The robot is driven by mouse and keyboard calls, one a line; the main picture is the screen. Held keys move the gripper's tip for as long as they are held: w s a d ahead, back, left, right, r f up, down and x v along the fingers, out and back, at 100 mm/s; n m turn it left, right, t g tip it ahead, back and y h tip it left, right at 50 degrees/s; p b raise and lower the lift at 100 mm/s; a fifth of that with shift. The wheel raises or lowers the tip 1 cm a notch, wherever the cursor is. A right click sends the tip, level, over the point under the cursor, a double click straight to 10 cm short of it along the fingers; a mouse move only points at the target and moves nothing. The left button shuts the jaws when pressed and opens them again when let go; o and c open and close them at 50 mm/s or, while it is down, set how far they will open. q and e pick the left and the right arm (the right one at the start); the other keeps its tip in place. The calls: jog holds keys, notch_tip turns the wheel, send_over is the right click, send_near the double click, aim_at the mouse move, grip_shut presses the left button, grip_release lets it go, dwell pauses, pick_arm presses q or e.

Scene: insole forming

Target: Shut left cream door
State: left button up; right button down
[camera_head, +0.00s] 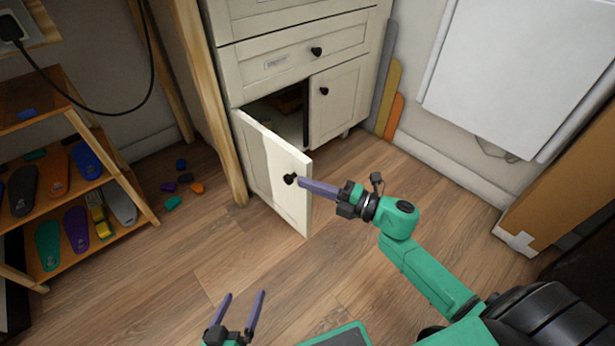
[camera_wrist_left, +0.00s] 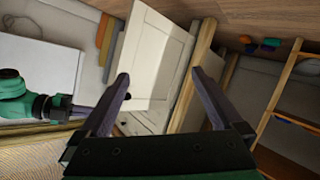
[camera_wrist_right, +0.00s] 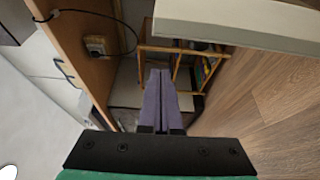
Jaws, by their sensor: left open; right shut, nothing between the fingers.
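The left cream door (camera_head: 276,172) of the cabinet stands open, swung out toward me, with a round black knob (camera_head: 290,179) on it. My right gripper (camera_head: 302,183) is shut and empty, its fingertips beside the knob at the door's free edge; I cannot tell whether they touch. In the right wrist view a pale panel edge (camera_wrist_right: 240,27), likely the door's, lies ahead of the closed fingers (camera_wrist_right: 160,75). My left gripper (camera_head: 243,300) is open and empty, low over the floor, well apart from the door. In the left wrist view the door (camera_wrist_left: 156,58) shows between the fingers.
The right cream door (camera_head: 337,103) is closed, below a drawer (camera_head: 295,55). A wooden post stands left of the open door. A wooden shelf (camera_head: 75,192) with insoles is at left, with several pieces scattered on the floor. A cardboard box (camera_head: 560,170) is at right. The middle floor is clear.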

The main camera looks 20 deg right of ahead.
aim_at(309, 171)
jog(key=w, duration=0.1)
jog(key=w+b, duration=0.1)
jog(key=w, duration=0.1)
jog(key=shift+w+a+f+b, duration=0.1)
jog(key=shift+w+f+b, duration=0.05)
jog(key=shift+w+b, duration=0.15)
jog(key=shift+w+d+b, duration=0.3)
jog(key=shift+d, duration=0.45)
pick_arm(q)
jog(key=w+r+t, duration=0.4)
jog(key=w+r, duration=0.2)
jog(key=r, duration=0.5)
jog(key=w+a+r+m+t+h, duration=0.1)
jog(key=w+r+t, duration=0.3)
jog(key=r, duration=0.7)
jog(key=shift+w+a, duration=0.25)
jog(key=shift+w, duration=1)
